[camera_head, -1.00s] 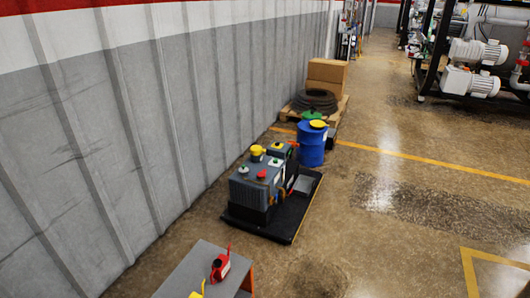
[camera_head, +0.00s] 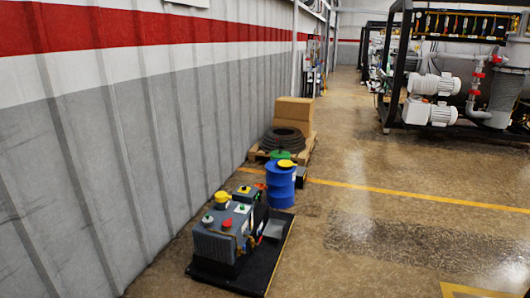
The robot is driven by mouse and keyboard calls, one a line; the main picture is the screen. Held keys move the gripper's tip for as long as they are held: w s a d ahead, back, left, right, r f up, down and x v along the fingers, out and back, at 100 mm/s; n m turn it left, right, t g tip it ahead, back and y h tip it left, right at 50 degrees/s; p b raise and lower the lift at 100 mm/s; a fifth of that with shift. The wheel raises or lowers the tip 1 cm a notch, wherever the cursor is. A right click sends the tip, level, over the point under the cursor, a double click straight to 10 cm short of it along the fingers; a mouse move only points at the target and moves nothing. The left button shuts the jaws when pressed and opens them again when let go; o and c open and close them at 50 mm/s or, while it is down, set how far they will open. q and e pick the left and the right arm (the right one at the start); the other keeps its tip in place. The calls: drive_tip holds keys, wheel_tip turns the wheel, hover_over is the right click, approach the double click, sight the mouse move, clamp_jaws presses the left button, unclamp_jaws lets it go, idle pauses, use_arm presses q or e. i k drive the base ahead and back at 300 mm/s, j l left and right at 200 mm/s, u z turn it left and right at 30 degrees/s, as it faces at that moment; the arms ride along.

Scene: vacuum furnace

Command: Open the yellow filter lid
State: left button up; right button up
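A grey machine (camera_head: 222,241) with several coloured caps on top stands low on the floor, left of the middle. A yellow round cap (camera_head: 221,197) sits on its rear left top and looks closed. A smaller yellow part (camera_head: 244,189) is behind it on the right. A yellow top (camera_head: 286,163) also sits on the blue drum (camera_head: 280,186) beyond. I cannot tell from this distance which yellow part is the filter lid. Neither of my grippers is in view.
The machine stands on a black tray (camera_head: 275,262) near the grey corrugated wall (camera_head: 90,150). A pallet with cardboard boxes (camera_head: 293,112) and a dark coil (camera_head: 282,138) is behind the drum. White motors on a black frame (camera_head: 386,116) stand at right. Floor to the right is clear.

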sight(220, 197)
drive_tip(key=i+l+z, duration=0.3)
drive_tip(key=i, duration=0.5)
drive_tip(key=i+z, duration=0.35)
drive_tip(key=i, duration=0.45)
